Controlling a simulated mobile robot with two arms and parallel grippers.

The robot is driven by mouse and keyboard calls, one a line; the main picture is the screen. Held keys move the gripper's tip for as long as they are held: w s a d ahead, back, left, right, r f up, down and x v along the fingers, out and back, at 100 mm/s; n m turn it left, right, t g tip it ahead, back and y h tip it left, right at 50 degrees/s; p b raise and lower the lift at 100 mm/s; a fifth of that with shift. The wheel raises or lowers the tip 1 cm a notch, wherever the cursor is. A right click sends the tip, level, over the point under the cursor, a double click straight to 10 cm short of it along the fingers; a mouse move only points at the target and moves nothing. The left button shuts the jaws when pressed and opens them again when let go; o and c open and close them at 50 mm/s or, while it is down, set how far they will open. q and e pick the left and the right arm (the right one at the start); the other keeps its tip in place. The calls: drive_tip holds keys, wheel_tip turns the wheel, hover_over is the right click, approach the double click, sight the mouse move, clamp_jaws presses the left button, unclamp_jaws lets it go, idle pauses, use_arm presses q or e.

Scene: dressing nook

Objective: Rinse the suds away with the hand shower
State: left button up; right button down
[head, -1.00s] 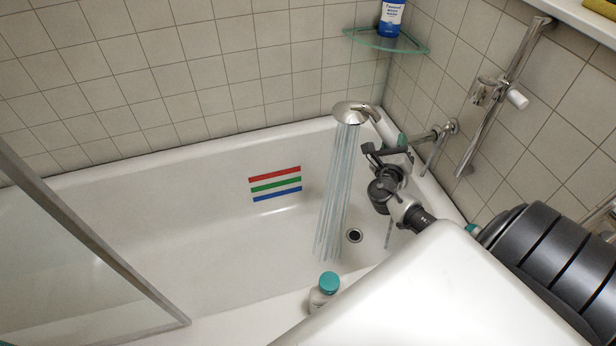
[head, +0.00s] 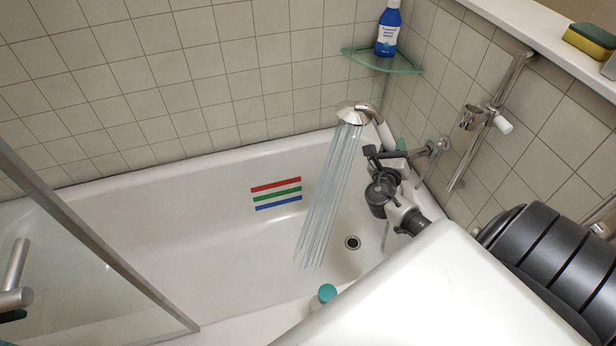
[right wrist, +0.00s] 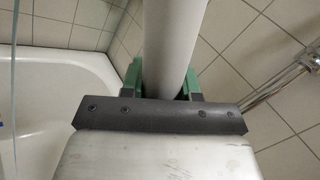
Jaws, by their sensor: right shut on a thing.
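The hand shower (head: 352,113) has a round chrome head facing down over the tub and a pale handle. My right gripper (head: 399,147) is shut on that handle, beside the tub's corner. In the right wrist view, its green fingers (right wrist: 162,80) clasp both sides of the handle (right wrist: 167,40). Several thin water streams (head: 326,200) fall slanting left into the bathtub (head: 150,215). Red, green and blue stripes (head: 277,193) mark the tub's inner wall, left of the water. I cannot make out suds.
A teal-capped bottle (head: 326,294) is partly hidden by my white body at the near rim. A glass screen (head: 70,270) stands left. A blue bottle (head: 388,30) stands on the glass corner shelf (head: 405,64). A slide rail (head: 511,80) and tap are right. The drain (head: 352,243) is uncovered.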

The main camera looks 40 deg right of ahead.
drive_tip(key=s+a+r+m+p, duration=0.1)
drive_tip(key=a+r+m+p, duration=0.1)
drive_tip(key=r+p, duration=1.2)
drive_tip(key=s+a+r+m+g+p, duration=0.1)
drive_tip(key=a+r+m+p, duration=0.2)
drive_tip(key=r+p, duration=1.1)
drive_tip(key=shift+s+r+m+y, duration=0.25)
drive_tip(key=shift+r+m, duration=0.25)
drive_tip(key=shift+r, duration=0.9)
drive_tip(key=shift+w, duration=0.2)
idle(0.8)
